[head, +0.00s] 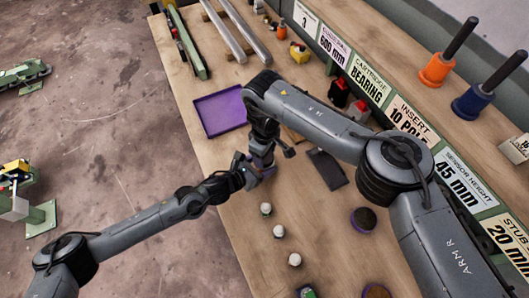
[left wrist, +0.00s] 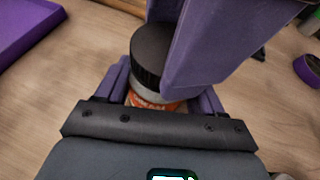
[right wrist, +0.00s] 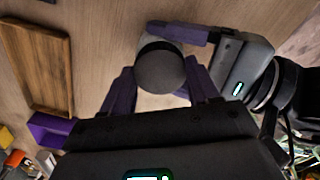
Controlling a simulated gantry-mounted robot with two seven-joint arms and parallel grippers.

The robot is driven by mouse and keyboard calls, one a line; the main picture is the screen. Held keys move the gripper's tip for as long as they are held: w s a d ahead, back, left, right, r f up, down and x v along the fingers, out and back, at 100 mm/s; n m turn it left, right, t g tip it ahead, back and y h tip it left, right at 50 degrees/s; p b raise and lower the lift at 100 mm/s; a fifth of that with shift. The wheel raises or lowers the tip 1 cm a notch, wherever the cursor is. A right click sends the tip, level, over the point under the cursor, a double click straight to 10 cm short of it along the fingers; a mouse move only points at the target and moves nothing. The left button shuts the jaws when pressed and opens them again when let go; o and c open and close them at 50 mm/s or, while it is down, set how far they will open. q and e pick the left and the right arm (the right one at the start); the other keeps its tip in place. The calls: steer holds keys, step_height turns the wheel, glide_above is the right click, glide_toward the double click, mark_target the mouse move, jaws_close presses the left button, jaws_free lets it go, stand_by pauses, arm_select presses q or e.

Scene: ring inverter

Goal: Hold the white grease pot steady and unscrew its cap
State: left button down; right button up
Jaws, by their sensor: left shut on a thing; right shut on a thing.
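The grease pot has a white and orange body (left wrist: 150,102) and a dark, ribbed cap (left wrist: 148,55) in the left wrist view. My left gripper (left wrist: 160,100) is shut around the body, low on the pot. The purple fingers of my right gripper (left wrist: 205,45) come in from above at the cap's side. In the right wrist view the round cap (right wrist: 160,68) sits between the fingers of my right gripper (right wrist: 153,92), which is shut on it. In the head view my left gripper (head: 255,175) and right gripper (head: 263,155) meet over the bench and hide most of the pot.
A purple tray (head: 221,110) lies behind the grippers. A dark flat pad (head: 327,169) is to their right. Several small white-topped items (head: 279,231) stand in front. A purple-rimmed round piece (head: 363,220) sits at front right. A wooden tray (right wrist: 38,65) shows in the right wrist view.

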steer(key=n, duration=0.6)
steer(key=shift+s+a+n, duration=0.1)
steer(key=shift+n, duration=0.3)
arm_select(q)
steer(key=shift+w, duration=0.1)
arm_select(e)
steer(key=n, duration=0.6)
arm_select(q)
steer(key=shift+a, duration=0.1)
arm_select(e)
steer(key=n, duration=0.6)
steer(key=shift+n, duration=0.4)
steer(key=n, duration=0.6)
steer(key=shift+n, duration=0.3)
steer(key=n, duration=0.9)
steer(key=shift+r, duration=0.1)
steer(key=n, duration=0.4)
steer(key=shift+n, duration=0.4)
steer(key=n, duration=0.3)
steer(key=shift+a, duration=0.1)
